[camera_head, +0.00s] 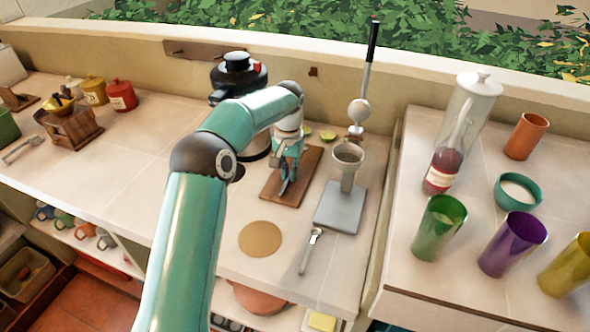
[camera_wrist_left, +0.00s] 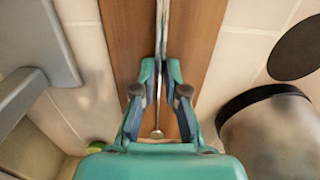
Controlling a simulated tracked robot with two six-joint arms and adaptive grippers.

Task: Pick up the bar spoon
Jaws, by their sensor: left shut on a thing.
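The bar spoon, a thin metal rod, shows in the left wrist view (camera_wrist_left: 162,28). It lies along the wooden board (camera_wrist_left: 125,30), and its small round end shows between my fingers. My left gripper (camera_wrist_left: 161,68) is shut on its shaft. In the head view my left gripper (camera_head: 287,178) is low over the brown board (camera_head: 305,170), and the spoon is mostly hidden there by the fingers. I cannot tell whether the spoon touches the board. My right gripper is not in view.
A citrus press with a grey base (camera_head: 340,207) and tall lever (camera_head: 371,45) stands right of the board. A black-topped jug (camera_head: 238,75) is behind my left arm. Lime halves (camera_head: 327,135) lie behind the board. A round mat (camera_head: 260,239) and a metal tool (camera_head: 310,251) lie in front.

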